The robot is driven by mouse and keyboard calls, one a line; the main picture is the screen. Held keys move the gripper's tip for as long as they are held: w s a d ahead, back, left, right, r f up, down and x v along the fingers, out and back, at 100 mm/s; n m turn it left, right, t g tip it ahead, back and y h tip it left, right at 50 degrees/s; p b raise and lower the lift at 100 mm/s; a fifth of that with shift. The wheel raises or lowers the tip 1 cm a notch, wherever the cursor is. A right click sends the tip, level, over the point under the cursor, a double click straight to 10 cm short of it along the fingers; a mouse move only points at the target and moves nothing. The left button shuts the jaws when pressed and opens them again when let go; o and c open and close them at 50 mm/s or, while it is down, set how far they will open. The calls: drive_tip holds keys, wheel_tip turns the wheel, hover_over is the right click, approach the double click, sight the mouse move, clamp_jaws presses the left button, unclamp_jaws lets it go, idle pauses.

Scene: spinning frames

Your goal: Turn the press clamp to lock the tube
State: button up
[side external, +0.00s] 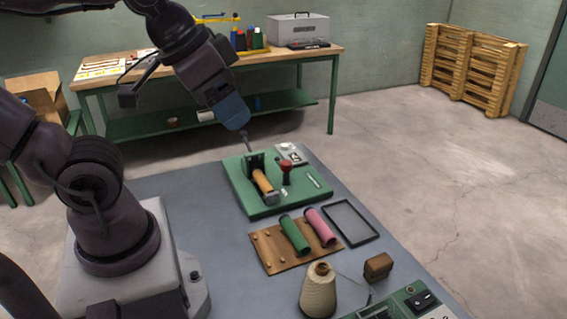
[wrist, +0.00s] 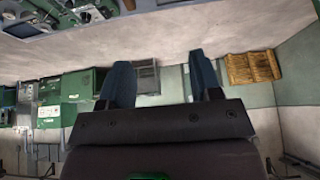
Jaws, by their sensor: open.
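A green fixture base (side external: 235,190) lies on the grey table in the side external view. An orange tube (side external: 263,181) lies on it between a dark green upright (side external: 255,160) and a grey end block (side external: 270,199). A red knob (side external: 287,167) stands on a short post beside the tube; I cannot tell clearly which part is the press clamp. My gripper (side external: 244,134) is above and behind the upright, apparently clear of the tube and knob. In the wrist view my gripper (wrist: 160,80) has its two blue fingers wide apart with nothing between them.
A wooden rack (side external: 270,248) with a green roll (side external: 295,235) and a pink roll (side external: 320,227) sits in front of the fixture. A black frame (side external: 350,222), a thread cone (side external: 318,291), a brown block (side external: 378,267) and a control box (side external: 405,305) are nearby. A workbench (side external: 200,68) stands behind.

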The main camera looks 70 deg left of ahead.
drive_tip(key=a+f+g, duration=0.1)
drive_tip(key=f, duration=0.1)
drive_tip(key=n+g, duration=0.5)
drive_tip(key=n, duration=0.2)
hover_over(286, 162)
wheel_tip(286, 162, down, 13)
wheel_tip(286, 162, down, 13)
drive_tip(key=shift+f, duration=0.1)
drive_tip(key=shift+c, duration=0.4)
clamp_jaws()
